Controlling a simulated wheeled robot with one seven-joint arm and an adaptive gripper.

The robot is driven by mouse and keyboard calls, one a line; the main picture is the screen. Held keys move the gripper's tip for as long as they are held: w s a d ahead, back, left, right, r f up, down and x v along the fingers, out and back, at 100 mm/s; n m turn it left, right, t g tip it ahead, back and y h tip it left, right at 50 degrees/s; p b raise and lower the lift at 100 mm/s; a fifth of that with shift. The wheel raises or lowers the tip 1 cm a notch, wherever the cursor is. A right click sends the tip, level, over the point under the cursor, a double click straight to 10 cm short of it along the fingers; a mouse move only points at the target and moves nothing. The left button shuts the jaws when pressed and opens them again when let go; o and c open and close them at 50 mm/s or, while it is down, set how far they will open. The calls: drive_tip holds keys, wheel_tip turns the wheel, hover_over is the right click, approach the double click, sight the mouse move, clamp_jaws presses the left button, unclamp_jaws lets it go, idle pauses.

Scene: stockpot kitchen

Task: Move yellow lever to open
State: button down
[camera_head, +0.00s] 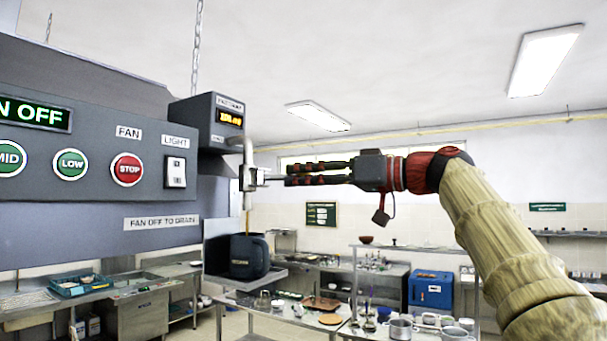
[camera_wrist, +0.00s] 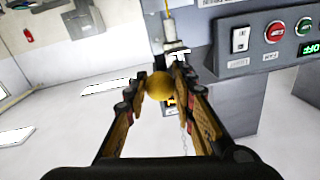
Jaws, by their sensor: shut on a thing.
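The yellow lever's round knob (camera_wrist: 160,86) sits between my fingertips in the wrist view. My gripper (camera_head: 287,174), which also shows in the wrist view (camera_wrist: 162,88), is shut on the knob. In the head view the gripper reaches left, level with the silver valve (camera_head: 250,178) under the small display box (camera_head: 215,121). The lever cannot be made out there.
A grey control panel (camera_head: 100,170) with a STOP button (camera_head: 127,169), green buttons and a light switch (camera_head: 176,172) fills the left. Its screen ends in "OFF". Shelves with pots and a blue box (camera_head: 430,291) stand behind.

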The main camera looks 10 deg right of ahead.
drive_tip(key=shift+w+d+r, duration=0.1)
drive_tip(key=shift+w+d, duration=0.05)
drive_tip(key=shift+w, duration=0.05)
idle(0.4)
drive_tip(key=c, duration=1.9)
unclamp_jaws()
drive_tip(key=shift+o, duration=1.4)
drive_tip(key=shift+w+d, duration=0.1)
drive_tip(key=shift+w, duration=0.15)
drive_tip(key=shift+o, duration=0.7)
drive_tip(key=shift+s+a, duration=0.1)
drive_tip(key=shift+a, duration=0.3)
drive_tip(key=shift+s+d, duration=0.2)
drive_tip(key=shift+d, duration=0.5)
drive_tip(key=v, duration=1)
drive_tip(key=shift+s, duration=0.4)
